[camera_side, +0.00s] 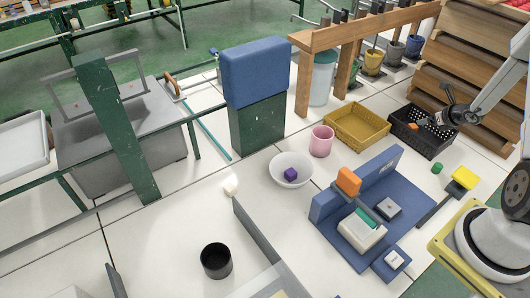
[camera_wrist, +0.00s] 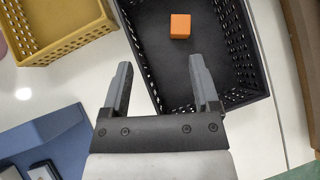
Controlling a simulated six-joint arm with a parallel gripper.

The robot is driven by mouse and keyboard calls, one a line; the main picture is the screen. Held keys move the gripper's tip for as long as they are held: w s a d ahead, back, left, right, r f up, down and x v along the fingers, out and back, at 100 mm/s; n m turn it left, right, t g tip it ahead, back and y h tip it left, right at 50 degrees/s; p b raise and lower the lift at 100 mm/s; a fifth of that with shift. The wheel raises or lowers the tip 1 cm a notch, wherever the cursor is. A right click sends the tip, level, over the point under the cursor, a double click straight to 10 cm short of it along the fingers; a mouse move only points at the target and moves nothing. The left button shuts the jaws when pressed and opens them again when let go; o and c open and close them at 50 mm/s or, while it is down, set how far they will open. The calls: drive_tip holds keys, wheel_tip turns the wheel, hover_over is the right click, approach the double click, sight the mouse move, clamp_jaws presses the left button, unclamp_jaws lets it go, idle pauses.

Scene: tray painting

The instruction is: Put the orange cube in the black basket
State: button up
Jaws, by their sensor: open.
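The orange cube (camera_wrist: 180,26) lies on the floor of the black basket (camera_wrist: 240,97), toward its far part in the wrist view. In the side view the black basket (camera_side: 436,152) stands at the right, with a small bit of the orange cube (camera_side: 412,126) showing inside. My gripper (camera_wrist: 160,85) is open and empty, with its two fingers apart over the near end of the basket. The cube is beyond the fingertips and not touched by them. In the side view my gripper (camera_side: 440,112) hangs above the basket.
A yellow basket (camera_side: 357,127) stands left of the black one. A blue stand (camera_side: 325,205) with an orange block (camera_side: 348,181), a white bowl (camera_side: 282,164) holding a purple cube (camera_side: 290,174), a pink cup (camera_side: 321,141) and a green piece (camera_side: 437,168) are nearby. Wooden shelving rises behind.

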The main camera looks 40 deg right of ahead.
drive_tip(key=w+a+r+n+g+y, duration=0.1)
drive_tip(key=w+a+r+n+y, duration=0.15)
drive_tip(key=a+n, duration=0.45)
drive_tip(key=w+a+r+n+g+y, duration=0.1)
drive_tip(key=a+r+n, duration=0.3)
drive_tip(key=a, duration=0.5)
drive_tip(key=w+a+r+n+g+y, duration=0.1)
drive_tip(key=w+a+r+n+y, duration=0.1)
drive_tip(key=a+n, duration=0.55)
drive_tip(key=s+a+r+n+g+h, duration=0.1)
drive_tip(key=s+a+r+n, duration=0.2)
drive_tip(key=a+n, duration=0.6)
drive_tip(key=s+a+r+n+g+h, duration=0.1)
drive_tip(key=s+a+r+n, duration=0.2)
drive_tip(key=s+a+n, duration=0.4)
drive_tip(key=a+n, duration=0.2)
drive_tip(key=n, duration=0.2)
drive_tip(key=shift+s+a+g+h, duration=0.15)
drive_tip(key=shift+g+h, duration=0.2)
drive_tip(key=shift+g, duration=0.05)
